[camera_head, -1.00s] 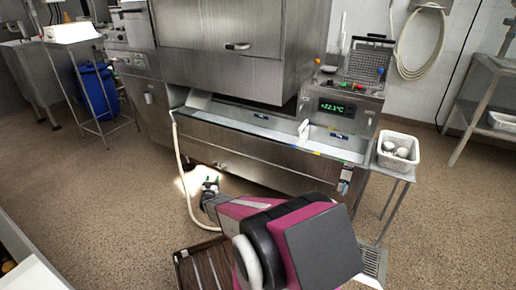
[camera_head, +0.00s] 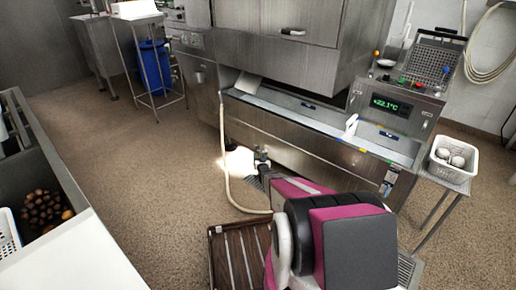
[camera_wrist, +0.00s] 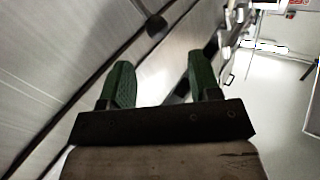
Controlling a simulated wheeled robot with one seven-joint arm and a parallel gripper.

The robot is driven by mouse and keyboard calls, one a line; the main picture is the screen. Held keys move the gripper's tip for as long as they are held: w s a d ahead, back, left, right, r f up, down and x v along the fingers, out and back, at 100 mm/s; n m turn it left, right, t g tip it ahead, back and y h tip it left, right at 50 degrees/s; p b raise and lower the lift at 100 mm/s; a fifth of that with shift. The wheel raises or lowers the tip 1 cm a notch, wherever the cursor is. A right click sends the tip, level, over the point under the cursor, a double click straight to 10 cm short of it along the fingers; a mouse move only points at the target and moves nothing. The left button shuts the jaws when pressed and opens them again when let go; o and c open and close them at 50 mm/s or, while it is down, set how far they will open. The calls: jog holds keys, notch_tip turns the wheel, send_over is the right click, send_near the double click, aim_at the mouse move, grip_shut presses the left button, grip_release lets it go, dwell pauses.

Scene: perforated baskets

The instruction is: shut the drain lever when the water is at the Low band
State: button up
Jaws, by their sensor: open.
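The long steel trough (camera_head: 300,128) sits below the steel cabinet, with coloured marks (camera_head: 363,150) along its front rim near the right end. The water surface and a Low band cannot be made out. My gripper (camera_head: 262,158) is low in front of the trough's front panel, in a bright patch of light. In the wrist view its two green fingers (camera_wrist: 160,82) are apart, with nothing between them. A dark rounded knob on a stem (camera_wrist: 156,26) shows beyond the fingertips, not touching them; I cannot tell whether it is the drain lever.
A pale hose (camera_head: 226,165) hangs from the trough's left end to the floor. A slatted grate (camera_head: 233,258) lies on the floor near my arm. A white basket (camera_head: 452,160) stands on a side stand at right. A display (camera_head: 390,105) reads about +22.1°C. Floor at left is open.

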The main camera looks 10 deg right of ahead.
jog(key=w, duration=1)
jog(key=shift+w+d, duration=0.3)
jog(key=shift+d, duration=0.1)
